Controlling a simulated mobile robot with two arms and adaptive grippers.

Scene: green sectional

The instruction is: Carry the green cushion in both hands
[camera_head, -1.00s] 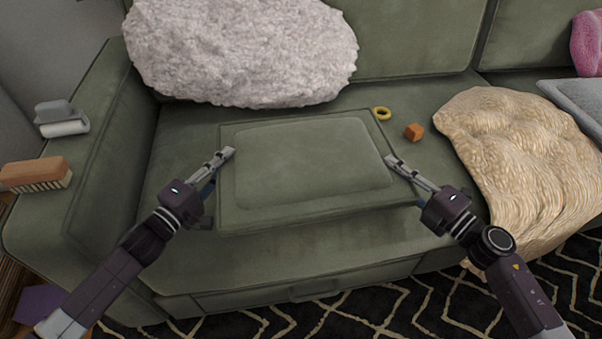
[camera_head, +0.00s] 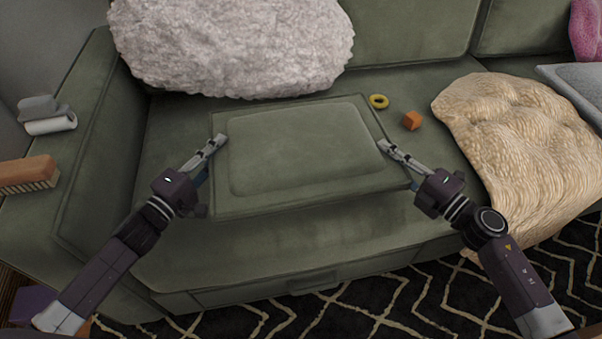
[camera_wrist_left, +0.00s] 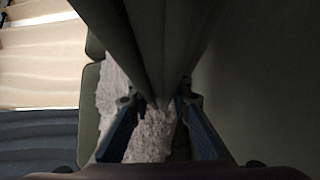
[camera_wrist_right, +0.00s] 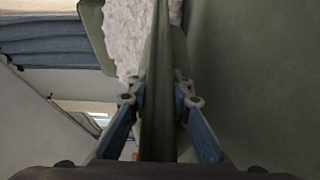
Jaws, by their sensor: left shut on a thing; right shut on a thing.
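The green cushion (camera_head: 300,152) is a flat rectangular pad, held level between my two grippers in the head view, in front of the sofa back. My left gripper (camera_head: 217,143) is shut on its left edge. My right gripper (camera_head: 386,148) is shut on its right edge. In the left wrist view the cushion's edge (camera_wrist_left: 155,40) runs between the blue fingers. In the right wrist view the edge (camera_wrist_right: 159,90) also passes between the fingers. The cushion's underside and its gap to the seat are hard to tell.
A fluffy white pillow (camera_head: 230,45) lies behind the cushion. A brush (camera_head: 28,173) and a lint roller (camera_head: 48,118) rest on the left armrest.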

